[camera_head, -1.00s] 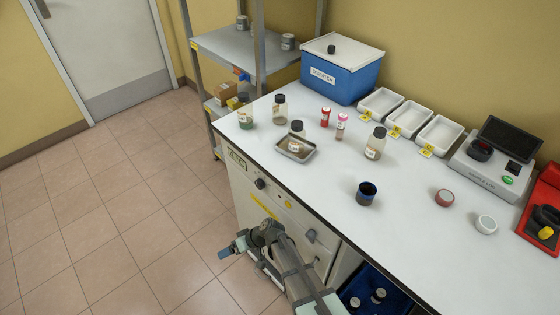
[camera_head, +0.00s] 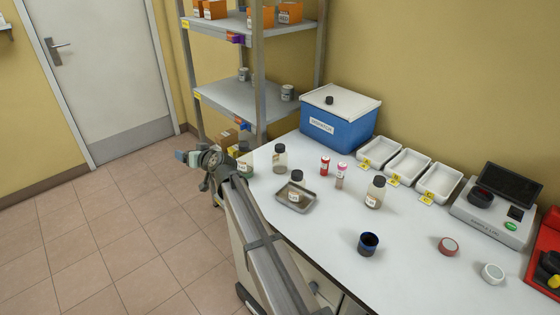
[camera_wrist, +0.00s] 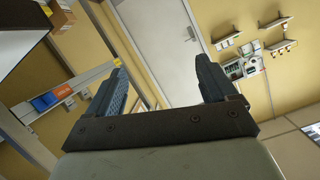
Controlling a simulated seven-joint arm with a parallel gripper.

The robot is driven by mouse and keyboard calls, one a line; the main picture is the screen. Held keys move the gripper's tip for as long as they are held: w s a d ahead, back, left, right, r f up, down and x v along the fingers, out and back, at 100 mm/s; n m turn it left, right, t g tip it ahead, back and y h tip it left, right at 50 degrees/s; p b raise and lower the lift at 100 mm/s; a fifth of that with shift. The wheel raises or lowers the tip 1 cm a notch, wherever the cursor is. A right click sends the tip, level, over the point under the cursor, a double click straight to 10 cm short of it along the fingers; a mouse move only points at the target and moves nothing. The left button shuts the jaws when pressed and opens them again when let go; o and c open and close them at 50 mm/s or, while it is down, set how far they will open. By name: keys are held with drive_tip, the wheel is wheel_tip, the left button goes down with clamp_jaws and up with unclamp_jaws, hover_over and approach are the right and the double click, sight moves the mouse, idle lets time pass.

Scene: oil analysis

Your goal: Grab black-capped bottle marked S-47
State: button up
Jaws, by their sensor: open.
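Several black-capped bottles stand on the white bench; their label text is too small to read, so I cannot tell which is S-47. One bottle (camera_head: 279,160) stands at the back left. Another bottle (camera_head: 297,190) is in a small grey tray (camera_head: 311,203). A third bottle (camera_head: 375,194) stands right of the red and pink tubes. A greenish bottle (camera_head: 245,168) at the left edge is partly hidden by my arm. My gripper (camera_head: 184,155) is left of the bench, apart from all bottles. In the wrist view my gripper (camera_wrist: 161,78) is open and empty.
A metal shelf rack (camera_head: 228,97) stands behind, close to my gripper. A blue box (camera_head: 340,132), white trays (camera_head: 408,167) and an analyser (camera_head: 490,222) line the bench's back. A dark open cup (camera_head: 368,246) stands in front. Floor at left is clear.

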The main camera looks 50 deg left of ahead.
drive_tip(key=w+d+r+n+t+h, duration=0.1)
drive_tip(key=w+d+r, duration=0.55)
drive_tip(key=r, duration=0.25)
drive_tip(key=w+d+r+n+h, duration=0.1)
drive_tip(key=w+d+r+h, duration=0.1)
drive_tip(key=w+d+r, duration=0.45)
drive_tip(key=m+t+h, duration=0.1)
drive_tip(key=m+h, duration=0.1)
drive_tip(key=h, duration=0.5)
approach(281, 153)
drive_tip(key=x, duration=1.2)
drive_tip(key=shift+w+a+f, duration=0.3)
drive_tip(key=shift+w, duration=0.05)
drive_tip(key=c, duration=1.1)
